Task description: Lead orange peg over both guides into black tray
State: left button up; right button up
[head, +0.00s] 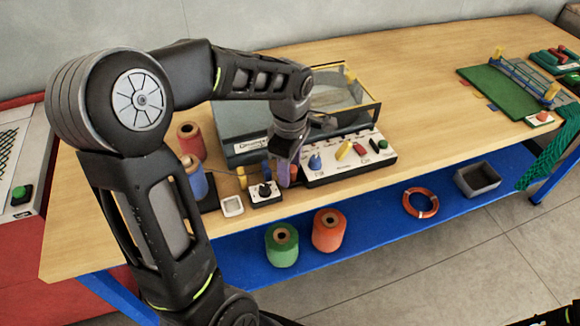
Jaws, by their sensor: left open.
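My left gripper (286,158) points down at the front edge of the table, just left of the white panel. It is open. A small purple and orange upright piece (293,172) shows right at its fingers; it may be the orange peg, but I cannot tell whether it stands between them. Small yellow uprights, perhaps the guides (241,178), stand to the left. A flat black piece, perhaps the black tray (208,203), lies beside the blue spool and is partly hidden. My right gripper is not in view.
The white panel (345,172) carries several coloured knobs. A grey glass-sided machine (240,125) stands behind. A knobbed black-and-white box (265,196), a white dish (232,206) and red (190,140) and blue (194,180) spools crowd the left. The table's middle (430,95) is clear.

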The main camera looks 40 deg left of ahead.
pick_arm(q)
jog(key=shift+w+r, duration=0.1)
jog(key=shift+w, duration=0.05)
jog(key=shift+w+r, duration=0.1)
jog(key=shift+r, duration=0.35)
jog(key=r, duration=0.6)
jog(key=shift+s+r, duration=0.2)
jog(key=shift+r, duration=0.2)
jog(key=shift+s+f, duration=0.1)
